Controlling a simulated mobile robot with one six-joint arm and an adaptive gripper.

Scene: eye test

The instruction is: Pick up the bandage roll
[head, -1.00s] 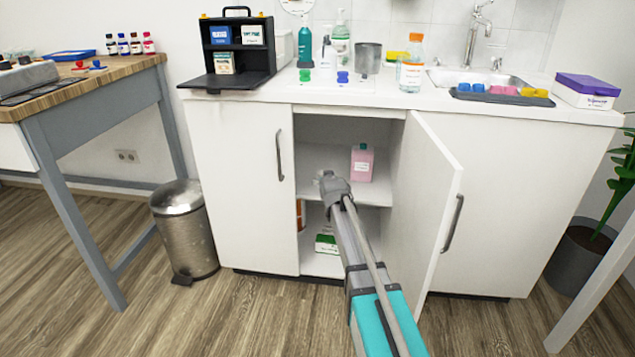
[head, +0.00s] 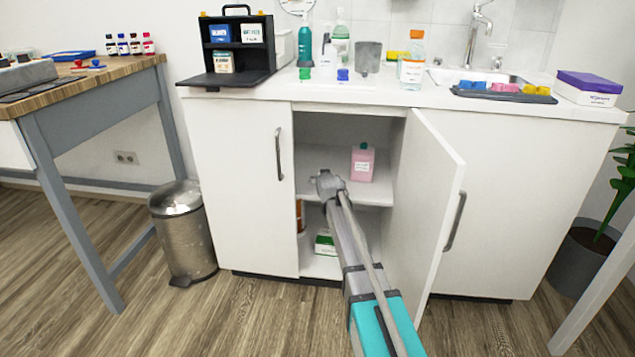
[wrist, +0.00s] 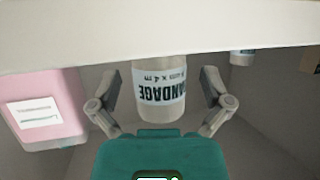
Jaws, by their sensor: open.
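The bandage roll (wrist: 158,95) is a whitish cylinder with a pale label reading "BANDAGE", shown upside down in the wrist view. My gripper (wrist: 160,88) is open, with one finger on each side of the roll and a visible gap on both sides. A pale edge across the top of the wrist view cuts off one end of the roll. In the head view my gripper (head: 328,184) reaches into the open cabinet at the middle shelf (head: 372,195). I cannot make out the roll there; my arm is in front.
A pink bottle (head: 362,163) stands on the same shelf, right of my gripper; the wrist view shows it at left (wrist: 45,105). The open cabinet door (head: 428,200) is close on the right. A green-and-white box (head: 325,243) and a brown item (head: 300,216) sit below.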

